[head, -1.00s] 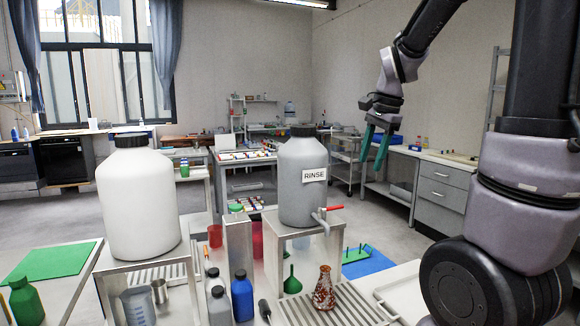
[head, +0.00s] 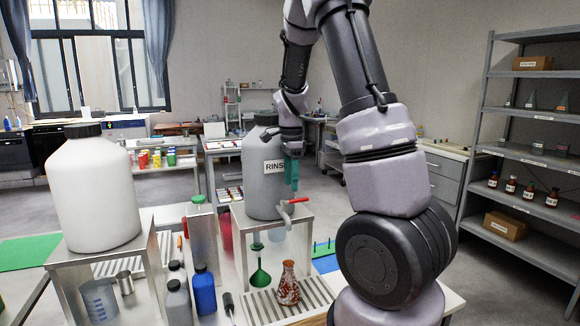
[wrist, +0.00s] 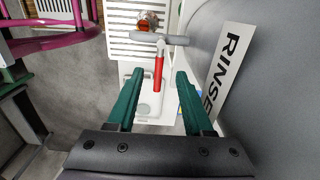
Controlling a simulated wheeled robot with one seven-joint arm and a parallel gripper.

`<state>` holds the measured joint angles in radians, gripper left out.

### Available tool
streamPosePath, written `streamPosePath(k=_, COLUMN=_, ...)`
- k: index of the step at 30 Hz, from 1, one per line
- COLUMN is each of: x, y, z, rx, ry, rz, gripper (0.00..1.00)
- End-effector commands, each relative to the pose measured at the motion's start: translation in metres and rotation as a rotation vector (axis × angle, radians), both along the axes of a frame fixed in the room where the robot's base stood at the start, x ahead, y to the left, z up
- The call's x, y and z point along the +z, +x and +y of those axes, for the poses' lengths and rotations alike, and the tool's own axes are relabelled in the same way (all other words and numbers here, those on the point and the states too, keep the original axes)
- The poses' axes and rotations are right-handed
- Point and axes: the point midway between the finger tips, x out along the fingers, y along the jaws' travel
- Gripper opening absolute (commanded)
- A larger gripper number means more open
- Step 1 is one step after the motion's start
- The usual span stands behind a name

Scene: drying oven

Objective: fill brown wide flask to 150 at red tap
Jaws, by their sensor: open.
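The brown wide flask (head: 288,287), mottled red-brown, stands upright on the slatted tray below the tap; its top shows at the upper edge of the wrist view (wrist: 148,21). The tap has a red lever (head: 298,201) and sits low on the grey RINSE container (head: 259,192). The red lever (wrist: 158,73) also shows in the wrist view, pointing toward my gripper. My gripper (head: 291,175) is open and empty above the tap, beside the RINSE label. In the wrist view its teal fingers (wrist: 158,76) appear on either side of the lever; I cannot tell how far above it they are.
A metal stand (head: 304,215) carries the RINSE container. A green funnel (head: 260,274) stands left of the flask, with blue and grey bottles (head: 205,292) further left. A large white container (head: 92,195) stands at the left. The container wall is close on the gripper's right in the wrist view.

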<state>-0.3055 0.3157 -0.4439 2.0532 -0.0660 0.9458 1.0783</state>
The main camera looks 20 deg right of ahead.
Motion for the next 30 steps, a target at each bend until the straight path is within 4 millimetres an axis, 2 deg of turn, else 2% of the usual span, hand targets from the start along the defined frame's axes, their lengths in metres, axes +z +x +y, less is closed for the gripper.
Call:
streamPosePath(k=3, x=-0.021, y=-0.001, z=0.000, rx=0.000, ry=-0.001, rz=0.004, gripper=0.51)
streamPosePath(k=9, x=-0.043, y=-0.001, z=0.000, rx=0.000, ry=0.001, rz=0.002, gripper=0.51)
streamPosePath(k=20, x=-0.049, y=0.000, z=0.000, rx=0.002, ry=0.000, rz=-0.001, gripper=0.51)
streamPosePath(k=21, x=-0.049, y=0.000, z=0.000, rx=0.002, ry=0.000, rz=-0.001, gripper=0.47)
streamPosePath(k=23, x=-0.049, y=0.000, z=0.000, rx=0.002, ry=0.000, rz=-0.001, gripper=0.24)
streamPosePath(k=24, x=-0.049, y=0.000, z=0.000, rx=0.002, ry=0.000, rz=-0.001, gripper=0.09)
streamPosePath(k=25, x=-0.049, y=0.000, z=0.000, rx=0.002, ry=0.000, rz=-0.001, gripper=0.00)
streamPosePath(k=30, x=-0.048, y=0.000, z=0.000, rx=-0.006, ry=0.000, rz=-0.001, gripper=0.00)
